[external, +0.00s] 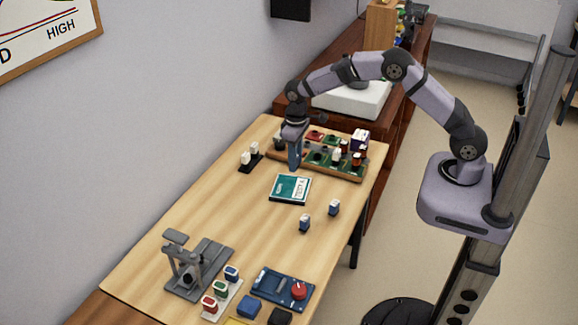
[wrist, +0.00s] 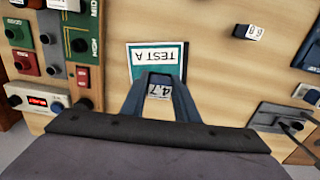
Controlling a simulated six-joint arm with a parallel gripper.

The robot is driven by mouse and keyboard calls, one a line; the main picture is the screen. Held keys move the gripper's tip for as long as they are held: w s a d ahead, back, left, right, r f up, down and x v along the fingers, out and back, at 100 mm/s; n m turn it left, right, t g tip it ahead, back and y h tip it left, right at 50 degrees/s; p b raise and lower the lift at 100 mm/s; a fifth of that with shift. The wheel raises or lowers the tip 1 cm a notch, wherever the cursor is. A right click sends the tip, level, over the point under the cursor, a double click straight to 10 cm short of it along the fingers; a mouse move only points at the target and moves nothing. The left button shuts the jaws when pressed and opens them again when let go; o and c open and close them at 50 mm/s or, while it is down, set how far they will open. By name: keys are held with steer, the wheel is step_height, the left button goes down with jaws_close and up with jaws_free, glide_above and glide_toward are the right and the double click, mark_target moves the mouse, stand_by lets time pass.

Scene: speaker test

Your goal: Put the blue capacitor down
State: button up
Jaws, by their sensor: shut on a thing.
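My gripper (external: 295,164) points down over the wooden table, just behind the teal TEST A card (external: 290,190). In the wrist view my gripper (wrist: 159,78) is shut on a small part with a white label reading 4.7, which I take to be the blue capacitor (wrist: 158,91). The fingers hide most of its body, so its blue colour does not show clearly. The card also shows in the wrist view (wrist: 143,53), beyond the fingertips. I cannot tell whether the held part touches the table.
A tray of coloured modules (external: 345,173) stands right of my gripper. A black holder with white-topped parts (external: 250,158) is at left. Two small blue-and-white parts (external: 305,223) (external: 334,207) stand front right. A grey fixture (external: 197,268) is at front left. Mid-left table is clear.

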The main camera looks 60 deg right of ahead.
step_height(320, 180, up, 2)
steer(key=shift+r, duration=0.25)
steer(key=shift+s+d, duration=0.1)
steer(key=shift+s, duration=0.75)
steer(key=shift+f, duration=0.15)
steer(key=p, duration=0.3)
glide_above(300, 191)
steer(key=shift+w+f, duration=0.1)
steer(key=shift+f, duration=4.85)
steer(key=shift+f, duration=0.1)
steer(key=o, duration=1.1)
steer(key=shift+c, duration=0.2)
step_height(300, 191, up, 12)
steer(key=b, duration=0.3)
steer(key=shift+r+b, duration=0.2)
steer(key=shift+b, duration=0.15)
